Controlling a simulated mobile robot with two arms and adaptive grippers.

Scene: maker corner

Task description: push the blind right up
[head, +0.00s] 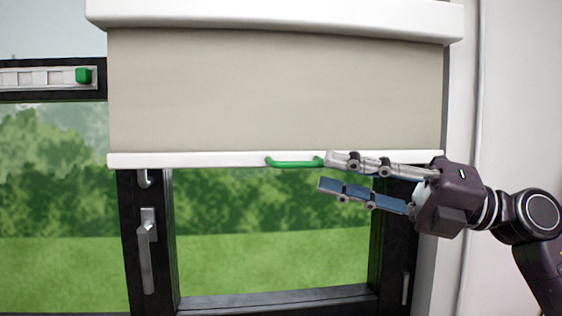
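The beige roller blind (275,85) hangs from a white casing (275,15) and covers the upper part of the window. Its white bottom bar (190,159) carries a green handle (295,164) near the middle. My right gripper (325,172) comes in from the right with its fingers apart. Its upper finger overlaps the bar, with the tip at the handle's right end; I cannot tell whether it touches. Its lower finger is below the bar, and nothing shows between the fingers. My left gripper is out of view.
A dark window frame (150,240) with a grey window handle (147,255) stands below the blind at the left. A vent strip with a green slider (83,75) is at the upper left. A pale wall (510,120) is at the right.

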